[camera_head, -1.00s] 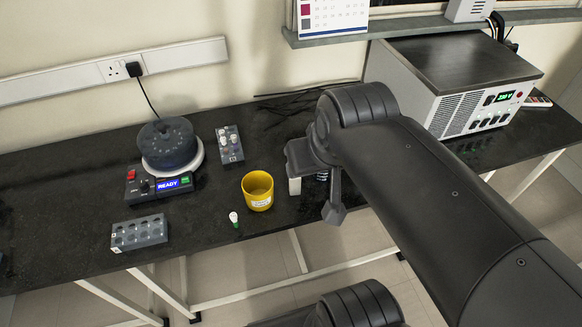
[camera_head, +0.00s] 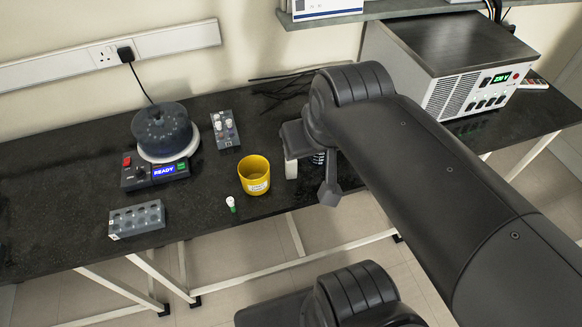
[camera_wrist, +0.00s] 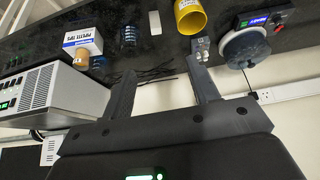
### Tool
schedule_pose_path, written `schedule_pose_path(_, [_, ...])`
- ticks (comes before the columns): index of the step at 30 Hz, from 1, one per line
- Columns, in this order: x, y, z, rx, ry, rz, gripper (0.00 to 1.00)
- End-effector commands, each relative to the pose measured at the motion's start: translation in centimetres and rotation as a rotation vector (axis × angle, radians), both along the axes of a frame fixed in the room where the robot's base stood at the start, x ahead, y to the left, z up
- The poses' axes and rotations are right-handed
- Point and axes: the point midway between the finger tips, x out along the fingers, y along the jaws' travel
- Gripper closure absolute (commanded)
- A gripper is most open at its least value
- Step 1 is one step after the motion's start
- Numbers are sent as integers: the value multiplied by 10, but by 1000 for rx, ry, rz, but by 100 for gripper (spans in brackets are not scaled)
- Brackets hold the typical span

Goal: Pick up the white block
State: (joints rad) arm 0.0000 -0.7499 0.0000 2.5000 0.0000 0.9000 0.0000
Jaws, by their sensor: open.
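The white block (camera_head: 291,169) stands upright on the black bench, right of the yellow cup, partly hidden by my gripper (camera_head: 311,165) in the head view. In the wrist view the white block (camera_wrist: 154,23) is a narrow upright shape beyond my fingertips, between the yellow cup (camera_wrist: 189,16) and a dark blue-banded stack (camera_wrist: 128,35). My gripper (camera_wrist: 163,88) is open there, with nothing between its two fingers. The block lies apart from the fingers, roughly in line with the gap.
A pipette tips box (camera_wrist: 84,42) stands near the stack. A power unit (camera_head: 450,65) stands right. Thin black rods lie behind.

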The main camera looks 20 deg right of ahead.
Motion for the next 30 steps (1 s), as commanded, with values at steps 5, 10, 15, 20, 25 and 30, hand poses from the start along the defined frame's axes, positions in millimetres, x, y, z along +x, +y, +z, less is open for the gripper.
schedule_pose_path(5, [1,0,0,0,4,-1,45])
schedule_pose_path(10, [18,-1,-7,7,51,-12,45])
schedule_pose_path(15, [50,-5,-24,18,138,-36,45])
schedule_pose_path(20, [81,-8,-46,28,223,-62,45])
schedule_pose_path(25, [112,-13,-76,33,312,-90,45])
schedule_pose_path(30, [139,-18,-113,37,399,-118,45])
